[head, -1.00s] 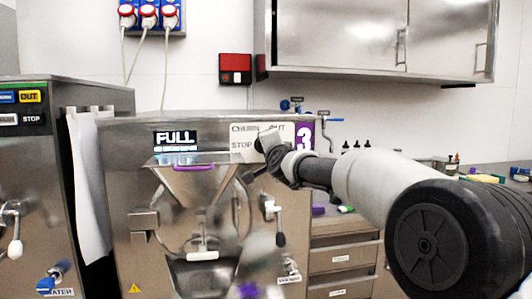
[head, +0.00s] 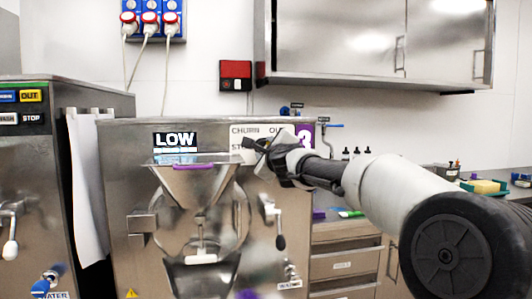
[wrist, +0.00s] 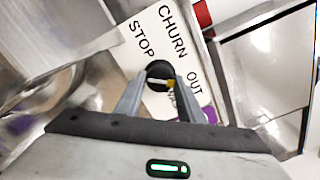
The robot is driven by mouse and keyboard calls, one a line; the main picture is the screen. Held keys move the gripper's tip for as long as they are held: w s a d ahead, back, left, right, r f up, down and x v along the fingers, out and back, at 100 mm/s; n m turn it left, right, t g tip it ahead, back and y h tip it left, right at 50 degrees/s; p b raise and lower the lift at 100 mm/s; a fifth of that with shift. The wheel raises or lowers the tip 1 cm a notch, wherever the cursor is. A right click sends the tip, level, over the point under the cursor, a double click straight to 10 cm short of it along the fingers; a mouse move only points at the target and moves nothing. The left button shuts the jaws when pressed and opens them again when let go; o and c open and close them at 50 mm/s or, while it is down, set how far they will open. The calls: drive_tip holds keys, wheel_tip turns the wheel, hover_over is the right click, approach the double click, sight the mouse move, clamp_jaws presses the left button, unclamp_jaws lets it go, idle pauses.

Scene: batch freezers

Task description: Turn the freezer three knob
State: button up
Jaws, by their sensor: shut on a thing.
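The freezer three (head: 120,170) is a steel machine with a purple "3" label and a display (head: 175,141) that reads LOW. Its knob (wrist: 158,72) is round and black with a light pointer mark, on a white plate (wrist: 176,30) lettered CHURN, OUT and STOP; lower lettering is partly covered. My gripper (wrist: 157,84) is shut on the knob, with one grey finger on each side of it. In the head view my gripper (head: 257,152) is at the plate and hides the knob and part of the lettering.
Another freezer (head: 40,150) stands at the left, with a white cloth (head: 90,185) between the two. A lever with a black handle (head: 280,238) hangs below my arm. A steel cabinet (head: 340,40) is above, and a counter with drawers (head: 343,262) is at the right.

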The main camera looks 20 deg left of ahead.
drive_tip(key=m+b, duration=0.2)
drive_tip(key=m, duration=0.8)
drive_tip(key=shift+m+b, duration=0.3)
drive_tip(key=shift+b, duration=0.05)
idle(0.4)
drive_tip(key=o, duration=1.1)
